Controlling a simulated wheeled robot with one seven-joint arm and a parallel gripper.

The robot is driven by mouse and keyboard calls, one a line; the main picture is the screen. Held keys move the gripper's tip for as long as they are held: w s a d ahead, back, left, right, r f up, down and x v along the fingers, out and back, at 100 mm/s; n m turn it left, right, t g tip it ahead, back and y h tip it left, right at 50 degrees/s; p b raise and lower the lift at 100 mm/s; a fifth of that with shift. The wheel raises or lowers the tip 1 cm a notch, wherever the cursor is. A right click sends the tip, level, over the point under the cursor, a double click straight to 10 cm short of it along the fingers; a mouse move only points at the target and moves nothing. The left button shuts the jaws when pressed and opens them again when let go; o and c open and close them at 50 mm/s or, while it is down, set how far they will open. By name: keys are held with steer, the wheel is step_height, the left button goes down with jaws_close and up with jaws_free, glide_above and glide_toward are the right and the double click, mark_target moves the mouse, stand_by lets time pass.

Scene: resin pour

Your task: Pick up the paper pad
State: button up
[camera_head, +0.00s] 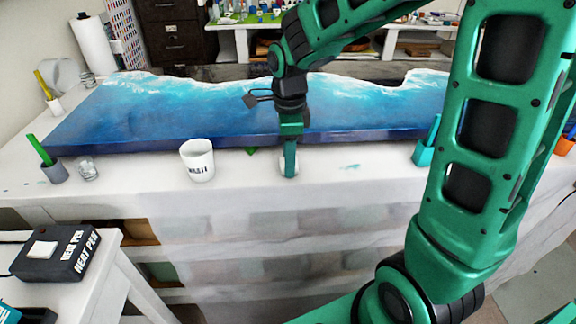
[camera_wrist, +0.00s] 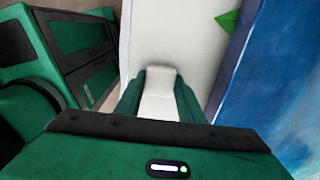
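A small white pad-like piece, which I take to be the paper pad (camera_wrist: 162,76), shows between my fingertips in the wrist view. In the head view, white edges of it (camera_head: 283,166) show around the finger, at the table's front strip. My gripper (camera_wrist: 162,88) points down at this piece, with one green finger on either side. The fingers stand apart by about its width. I cannot tell whether they press on it. In the head view my gripper (camera_head: 290,165) is low over the white table, and the near finger hides most of the piece.
The blue resin slab (camera_head: 200,112) lies just behind my gripper. A white mug (camera_head: 197,160) stands to the left and a teal holder (camera_head: 424,152) to the right. A small green piece (camera_head: 251,151) lies by the slab. A heat pen box (camera_head: 55,255) sits on the side table.

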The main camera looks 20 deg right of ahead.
steer(key=shift+c, duration=1.3)
steer(key=shift+r, duration=0.1)
steer(key=shift+r, duration=0.6)
step_height(320, 180, up, 3)
steer(key=shift+r, duration=0.1)
steer(key=s+a+r, duration=0.5)
steer(key=a+r, duration=0.1)
steer(key=a, duration=0.4)
steer(key=shift+s+a+r, duration=0.2)
steer(key=shift+s, duration=0.05)
steer(key=shift+o, duration=1.4)
steer(key=shift+c, duration=1)
